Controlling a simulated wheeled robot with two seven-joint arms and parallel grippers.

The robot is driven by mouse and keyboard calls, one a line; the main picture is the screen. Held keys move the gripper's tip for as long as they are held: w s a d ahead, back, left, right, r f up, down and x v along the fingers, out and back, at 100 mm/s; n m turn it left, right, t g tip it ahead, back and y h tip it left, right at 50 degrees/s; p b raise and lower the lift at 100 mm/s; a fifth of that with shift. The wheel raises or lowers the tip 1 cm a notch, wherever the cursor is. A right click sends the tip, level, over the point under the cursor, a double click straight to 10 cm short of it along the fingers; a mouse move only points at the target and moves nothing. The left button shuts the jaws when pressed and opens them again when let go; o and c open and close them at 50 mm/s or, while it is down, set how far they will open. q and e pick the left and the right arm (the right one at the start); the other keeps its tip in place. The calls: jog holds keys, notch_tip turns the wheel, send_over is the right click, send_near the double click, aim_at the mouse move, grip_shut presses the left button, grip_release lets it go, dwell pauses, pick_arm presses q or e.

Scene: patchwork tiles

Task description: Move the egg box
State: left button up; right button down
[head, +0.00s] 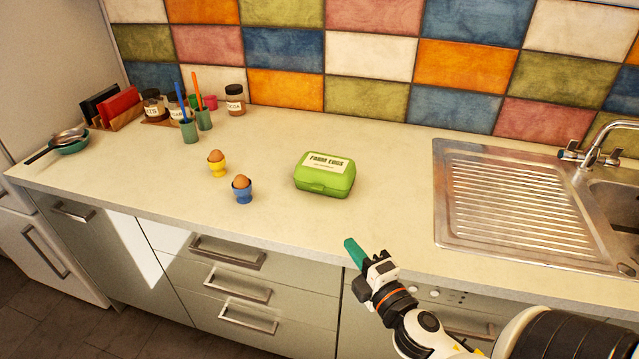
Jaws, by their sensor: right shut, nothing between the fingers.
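The egg box (324,181) is a closed green box with a white label on its lid. It sits on the pale worktop (290,228), left of the sink's drainer. My right gripper (351,246) has green fingers and is shut and empty. It is at the front edge of the worktop, nearer to me than the egg box and apart from it. My left gripper is not in the head view.
A yellow egg cup (217,171) and a blue egg cup (242,195), each with an egg, stand left of the box. Jars and two green pots stand at the back left. The steel drainer (505,200) and tap (596,150) are at the right. Worktop in front of the box is clear.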

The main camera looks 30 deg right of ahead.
aim_at(335, 193)
jog(key=w+p, duration=0.1)
jog(key=w, duration=0.5)
jog(key=w+d+p, duration=0.1)
jog(key=w, duration=0.5)
jog(key=w+d+p, duration=0.1)
jog(key=w+p, duration=0.1)
jog(key=w, duration=0.4)
jog(key=shift+w+d+r, duration=0.15)
jog(key=shift+w+d, duration=0.05)
jog(key=shift+d, duration=0.05)
jog(key=shift+w+d, duration=0.75)
jog(key=shift+d, duration=0.25)
jog(key=shift+w+d, duration=0.35)
jog(key=shift+d, duration=0.25)
jog(key=shift+a, duration=0.1)
